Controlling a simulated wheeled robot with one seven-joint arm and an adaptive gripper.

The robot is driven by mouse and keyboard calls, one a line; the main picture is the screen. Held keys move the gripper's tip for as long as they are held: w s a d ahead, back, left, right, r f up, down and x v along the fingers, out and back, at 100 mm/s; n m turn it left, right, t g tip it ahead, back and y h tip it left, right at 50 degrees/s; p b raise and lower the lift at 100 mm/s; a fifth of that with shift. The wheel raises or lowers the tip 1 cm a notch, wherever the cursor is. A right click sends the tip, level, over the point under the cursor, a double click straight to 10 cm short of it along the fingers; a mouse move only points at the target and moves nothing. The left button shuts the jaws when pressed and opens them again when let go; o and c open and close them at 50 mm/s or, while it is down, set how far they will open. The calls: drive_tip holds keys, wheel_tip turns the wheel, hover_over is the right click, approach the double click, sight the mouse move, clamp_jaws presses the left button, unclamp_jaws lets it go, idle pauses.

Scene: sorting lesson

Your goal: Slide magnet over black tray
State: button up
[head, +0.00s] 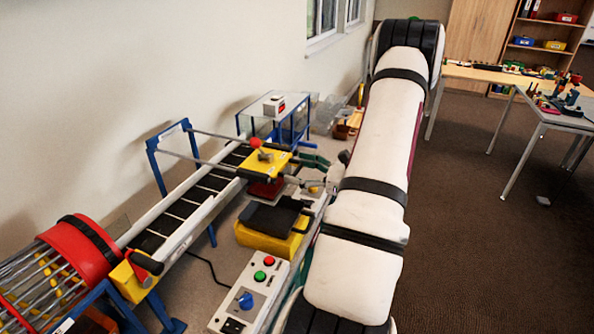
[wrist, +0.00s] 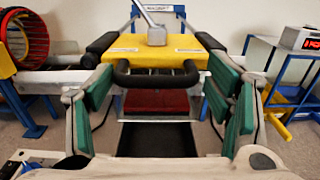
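The magnet carriage is a yellow plate (head: 262,163) with a red block (head: 266,188) beneath it, on two rails above the conveyor. In the wrist view the yellow plate (wrist: 157,46) has a black bar handle (wrist: 157,78) facing me, and the red block (wrist: 155,102) hangs below. The black tray (head: 272,217) sits on a yellow base in front of the carriage; its dark inside (wrist: 157,139) shows low in the wrist view. My gripper (wrist: 164,92) is open, its green pads on either side of the handle, with no clear contact. It also shows in the head view (head: 308,172).
The conveyor (head: 180,208) runs to a red ringed drum (head: 75,258) at left. A control box (head: 250,292) with red, green and blue knobs stands in front of the tray. A blue-framed stand (head: 283,127) holds a small white device (head: 274,105) behind. Open floor lies right.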

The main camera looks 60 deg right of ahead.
idle(0.4)
drive_tip(key=s+d, duration=0.1)
drive_tip(key=s, duration=1.1)
drive_tip(key=shift+d, duration=0.3)
drive_tip(key=w+a+r+n+g+y, duration=0.3)
drive_tip(key=w+a+n+g, duration=0.15)
drive_tip(key=a, duration=0.35)
drive_tip(key=w+a+r+n+g+y, duration=0.25)
drive_tip(key=w+a+r+n, duration=0.2)
drive_tip(key=a, duration=0.25)
drive_tip(key=w+a+r+n+g+y, duration=0.25)
drive_tip(key=w+a+n+g, duration=0.2)
drive_tip(key=a, duration=0.35)
drive_tip(key=s+a+r+n+h, duration=0.2)
drive_tip(key=a+n+h, duration=0.1)
drive_tip(key=a+n, duration=0.3)
drive_tip(key=s+a+r+n+g+h, duration=0.1)
drive_tip(key=s+a+r+n+h, duration=0.1)
drive_tip(key=a+n, duration=0.4)
drive_tip(key=s+a+r+n+h, duration=0.3)
drive_tip(key=s+a+n+h, duration=0.1)
drive_tip(key=n, duration=0.5)
drive_tip(key=shift+s+a+g+h, duration=0.3)
drive_tip(key=shift+a+h, duration=0.5)
drive_tip(key=shift+a, duration=0.35)
